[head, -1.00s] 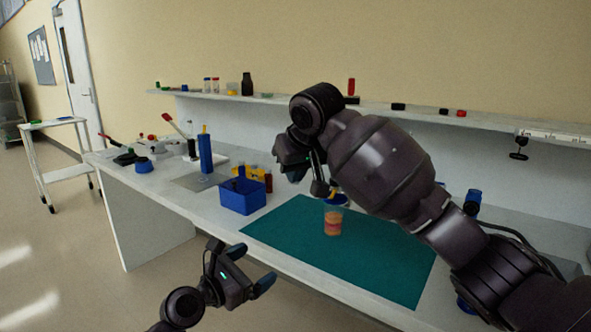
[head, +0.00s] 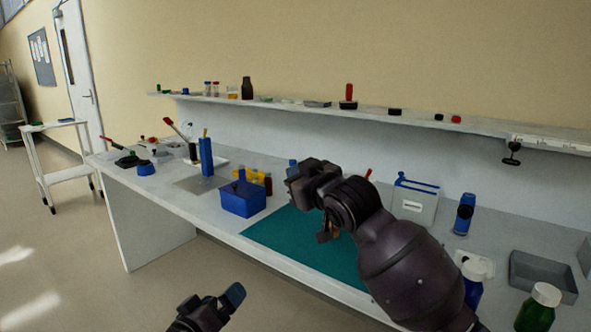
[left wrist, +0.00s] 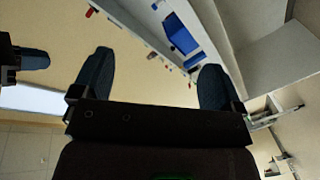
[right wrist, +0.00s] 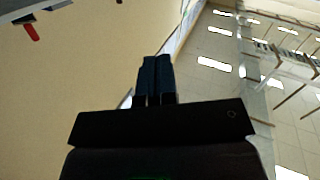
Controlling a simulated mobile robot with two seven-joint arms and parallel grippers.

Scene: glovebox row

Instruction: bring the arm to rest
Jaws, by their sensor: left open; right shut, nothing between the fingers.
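My right arm reaches over the teal mat (head: 280,232) from the lower right of the head view. Its gripper (head: 293,170) is up over the bench, partly hidden by its own wrist. The right wrist view shows its two blue fingers (right wrist: 156,72) pressed together with nothing between them. My left gripper (head: 228,302) is low at the bottom of the head view, in front of the bench over the floor. The left wrist view shows its fingers (left wrist: 153,78) wide apart and empty.
A blue box (head: 243,200) stands left of the mat. A white-and-blue container (head: 415,202), a blue bottle (head: 464,214), a grey tray (head: 541,274) and a green bottle (head: 537,310) stand at the right. A shelf (head: 300,104) runs behind.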

